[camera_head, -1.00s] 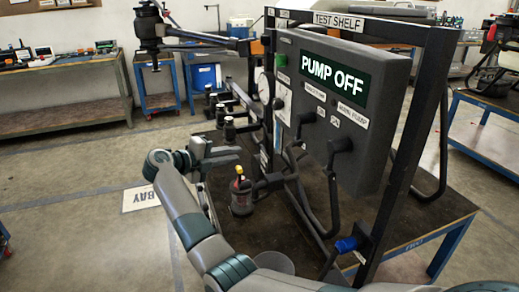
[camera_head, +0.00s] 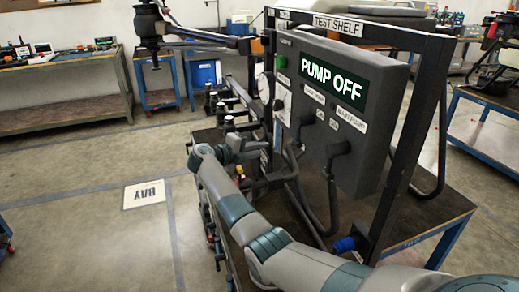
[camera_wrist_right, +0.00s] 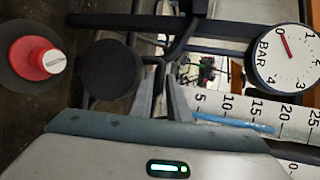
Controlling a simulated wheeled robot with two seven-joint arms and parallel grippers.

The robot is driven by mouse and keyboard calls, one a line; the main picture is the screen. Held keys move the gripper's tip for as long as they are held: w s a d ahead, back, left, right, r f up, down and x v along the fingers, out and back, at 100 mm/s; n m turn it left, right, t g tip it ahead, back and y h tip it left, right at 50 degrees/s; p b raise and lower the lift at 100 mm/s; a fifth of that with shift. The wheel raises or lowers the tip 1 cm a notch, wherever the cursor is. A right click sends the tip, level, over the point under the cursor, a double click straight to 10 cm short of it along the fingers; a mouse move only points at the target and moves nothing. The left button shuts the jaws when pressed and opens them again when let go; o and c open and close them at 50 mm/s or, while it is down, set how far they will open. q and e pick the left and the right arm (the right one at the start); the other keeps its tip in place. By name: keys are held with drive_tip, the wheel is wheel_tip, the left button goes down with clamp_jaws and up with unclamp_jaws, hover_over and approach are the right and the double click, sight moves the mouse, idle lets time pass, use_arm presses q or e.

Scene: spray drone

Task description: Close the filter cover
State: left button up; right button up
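In the right wrist view a red cap with a white top (camera_wrist_right: 40,60) sits on a dark round body at the left. A dark round disc (camera_wrist_right: 108,68) is beside it; I cannot tell whether this is the filter cover. In the head view the small yellow and red part (camera_head: 240,171) beside the pipework is mostly hidden by my right arm. My right gripper (camera_wrist_right: 161,88) has its fingers apart with nothing visible between them, right of the disc. In the head view it (camera_head: 244,150) is beside the test shelf. My left gripper is not in view.
The test shelf (camera_head: 395,180) holds a grey panel reading PUMP OFF (camera_head: 333,77) with black handles. A BAR gauge (camera_wrist_right: 283,58) and a numbered scale (camera_wrist_right: 262,117) are right of the gripper. A blue-ended valve (camera_head: 345,244) is low on the frame.

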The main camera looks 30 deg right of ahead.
clamp_jaws()
idle(1.4)
